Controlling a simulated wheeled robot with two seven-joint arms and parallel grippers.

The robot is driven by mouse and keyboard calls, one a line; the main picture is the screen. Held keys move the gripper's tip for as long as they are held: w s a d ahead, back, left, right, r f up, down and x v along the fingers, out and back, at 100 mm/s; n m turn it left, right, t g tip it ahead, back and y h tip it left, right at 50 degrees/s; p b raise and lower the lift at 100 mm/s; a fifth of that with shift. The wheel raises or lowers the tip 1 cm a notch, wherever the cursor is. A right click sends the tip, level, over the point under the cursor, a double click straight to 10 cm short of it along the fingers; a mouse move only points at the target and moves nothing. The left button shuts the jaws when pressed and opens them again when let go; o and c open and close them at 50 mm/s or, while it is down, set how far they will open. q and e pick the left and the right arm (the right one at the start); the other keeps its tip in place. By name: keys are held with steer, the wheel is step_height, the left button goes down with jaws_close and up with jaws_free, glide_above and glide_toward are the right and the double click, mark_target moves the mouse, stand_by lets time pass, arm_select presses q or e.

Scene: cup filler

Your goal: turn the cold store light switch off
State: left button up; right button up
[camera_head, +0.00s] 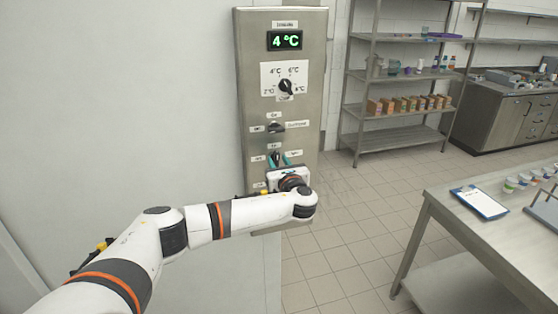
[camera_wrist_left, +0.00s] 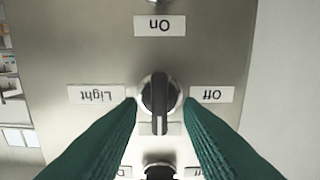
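The light switch (camera_wrist_left: 160,97) is a dark rotary knob on a steel control panel (camera_head: 246,100). In the left wrist view, which is upside down, its bar stands vertical, between the "Light" label (camera_wrist_left: 95,95) and the "Off" label (camera_wrist_left: 212,94). The bar's lower end partly covers another label. My left gripper (camera_head: 276,161) is at the panel, over this switch. Its two green fingers (camera_wrist_left: 160,105) are open, one on each side of the knob, with small gaps visible. Whether the fingertips reach past the knob's face is unclear. My right gripper is out of view.
A shelf rack (camera_head: 400,108) stands behind. A steel table (camera_head: 458,225) with a clipboard (camera_head: 481,202) is at right. Open tiled floor lies between.

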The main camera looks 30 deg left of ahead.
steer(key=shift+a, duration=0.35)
arm_select(q)
jaws_close()
